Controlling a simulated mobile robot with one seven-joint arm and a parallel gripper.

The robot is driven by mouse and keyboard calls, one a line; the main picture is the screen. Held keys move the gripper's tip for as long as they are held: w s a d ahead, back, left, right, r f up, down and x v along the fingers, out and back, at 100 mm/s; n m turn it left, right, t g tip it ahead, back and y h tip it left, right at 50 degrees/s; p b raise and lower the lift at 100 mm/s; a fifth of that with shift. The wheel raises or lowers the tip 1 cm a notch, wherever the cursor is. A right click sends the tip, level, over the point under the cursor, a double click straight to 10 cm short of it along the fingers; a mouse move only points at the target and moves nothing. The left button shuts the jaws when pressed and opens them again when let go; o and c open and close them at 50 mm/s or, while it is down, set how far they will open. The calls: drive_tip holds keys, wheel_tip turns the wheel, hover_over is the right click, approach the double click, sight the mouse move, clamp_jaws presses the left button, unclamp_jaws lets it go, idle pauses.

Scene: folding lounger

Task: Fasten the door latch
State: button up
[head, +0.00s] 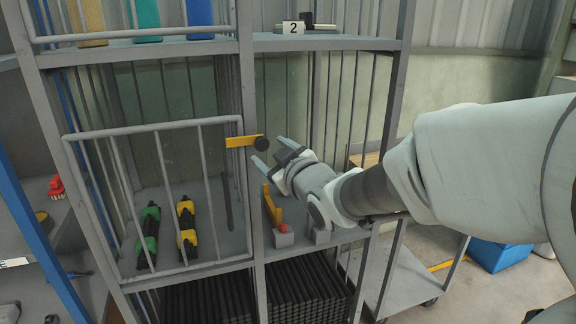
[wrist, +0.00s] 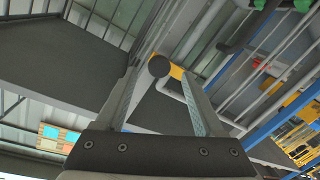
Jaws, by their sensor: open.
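The barred door (head: 165,160) stands across the left compartment of the grey rack and looks shut or nearly so. Its latch is a yellow bar (head: 238,141) with a round black knob (head: 261,144), lying about level across the post at the door's right edge. My gripper (head: 270,151) is open and empty, just right of the knob, fingers pointing at it. In the wrist view the knob (wrist: 159,66) shows between the fingertips, with the yellow bar (wrist: 177,72) behind it. I cannot tell whether a finger touches the knob.
Green (head: 148,238) and yellow (head: 187,230) tools lie behind the door. A yellow piece (head: 272,205) and a grey block with a red top (head: 283,236) are on the right shelf below my gripper. The rack's post (head: 247,80) runs close beside it. A trolley (head: 405,272) stands right.

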drive_tip(key=f+v, duration=0.1)
drive_tip(key=v, duration=1.1)
drive_tip(key=shift+r, duration=0.4)
drive_tip(key=s+d+r+m+g+h+p, duration=0.1)
drive_tip(key=s+d+m+g+h+p, duration=0.25)
drive_tip(key=d+m+h+p, duration=0.5)
drive_tip(key=s+d+m+g+y+p, duration=0.1)
drive_tip(key=s+g, duration=0.5)
drive_tip(key=s, duration=0.8)
drive_tip(key=shift+d+f+m+y+p, duration=0.3)
drive_tip(key=shift+m+y+p, duration=0.05)
drive_tip(key=shift+m+y, duration=0.1)
